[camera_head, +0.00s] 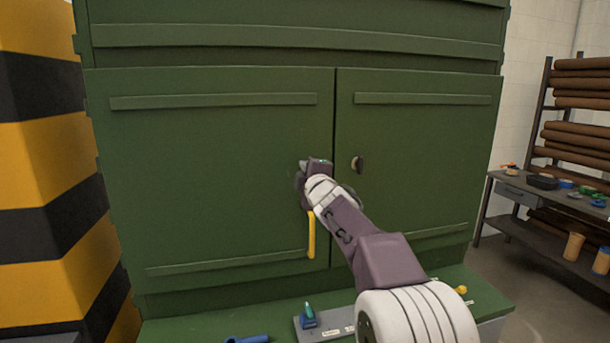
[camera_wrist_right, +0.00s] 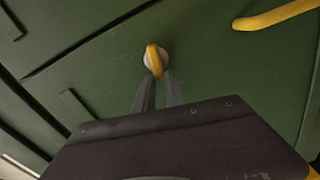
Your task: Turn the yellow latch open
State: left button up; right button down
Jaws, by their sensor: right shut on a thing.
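The yellow latch (camera_wrist_right: 153,60) sits on a pale round base on the green cabinet door in the right wrist view. My right gripper (camera_wrist_right: 156,80) is shut on the latch, with its two dark fingers on either side of it. In the head view my right gripper (camera_head: 305,170) is at the inner edge of the left door (camera_head: 215,180), and it hides the latch there. A yellow handle (camera_head: 311,234) hangs on that door just below the gripper; it also shows in the right wrist view (camera_wrist_right: 275,16). My left gripper is not in view.
The right door (camera_head: 425,170) has a small dark knob (camera_head: 357,164); both doors look closed. A green ledge (camera_head: 470,283) below holds a grey tray (camera_head: 340,322) and a blue tool (camera_head: 248,339). A yellow-black pillar (camera_head: 40,180) stands left, a workbench (camera_head: 515,187) right.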

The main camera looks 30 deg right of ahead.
jog(key=shift+f+n, duration=0.15)
jog(key=shift+n, duration=0.35)
jog(key=c, duration=1.4)
grip_release()
jog(key=shift+s, duration=0.1)
jog(key=v, duration=0.9)
jog(key=shift+b, duration=0.45)
